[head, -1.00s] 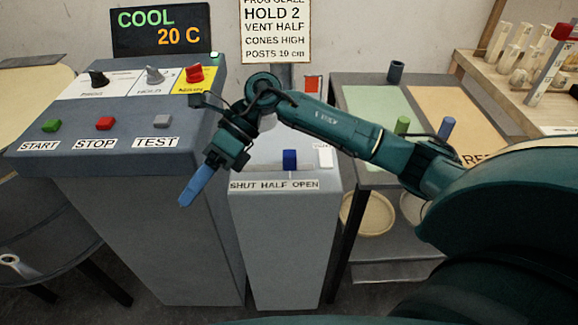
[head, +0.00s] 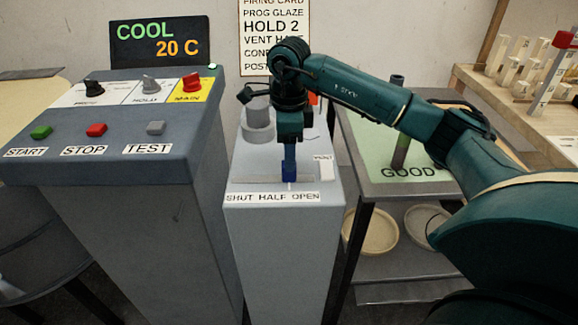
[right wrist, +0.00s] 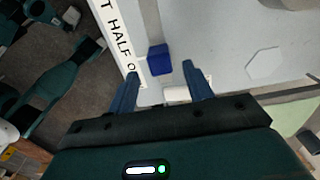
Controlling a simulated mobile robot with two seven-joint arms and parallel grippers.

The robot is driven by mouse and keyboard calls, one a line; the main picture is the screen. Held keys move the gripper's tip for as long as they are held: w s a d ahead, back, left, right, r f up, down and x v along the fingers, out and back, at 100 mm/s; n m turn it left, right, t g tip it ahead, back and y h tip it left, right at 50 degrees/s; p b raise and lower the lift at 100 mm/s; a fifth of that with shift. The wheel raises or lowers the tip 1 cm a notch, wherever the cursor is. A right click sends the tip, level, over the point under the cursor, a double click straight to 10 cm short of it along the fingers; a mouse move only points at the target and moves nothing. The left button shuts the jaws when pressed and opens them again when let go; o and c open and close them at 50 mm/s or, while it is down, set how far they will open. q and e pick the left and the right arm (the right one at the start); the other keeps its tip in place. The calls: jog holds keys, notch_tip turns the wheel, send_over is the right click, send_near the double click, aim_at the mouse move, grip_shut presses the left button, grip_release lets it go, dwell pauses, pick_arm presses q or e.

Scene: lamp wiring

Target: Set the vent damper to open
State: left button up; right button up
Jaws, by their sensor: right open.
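The vent damper's blue knob (right wrist: 159,60) stands up from the grey pedestal (head: 270,240), above the front label SHUT HALF OPEN (head: 272,197). It sits near the end of HALF and the start of OPEN; its exact setting is unclear. My right gripper (head: 289,155) points down over the knob and mostly hides it in the head view. In the right wrist view, the right gripper (right wrist: 161,74) has its blue fingers apart, with the knob between and just beyond the tips. No contact is visible. My left gripper is not in view.
The control panel (head: 110,110) with buttons and switches stands close on the left. A grey cylinder (head: 258,122) stands behind the knob. A table with a green GOOD mat (head: 385,150) stands on the right.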

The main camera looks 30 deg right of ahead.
jog(key=shift+f, duration=2.25)
grip_shut()
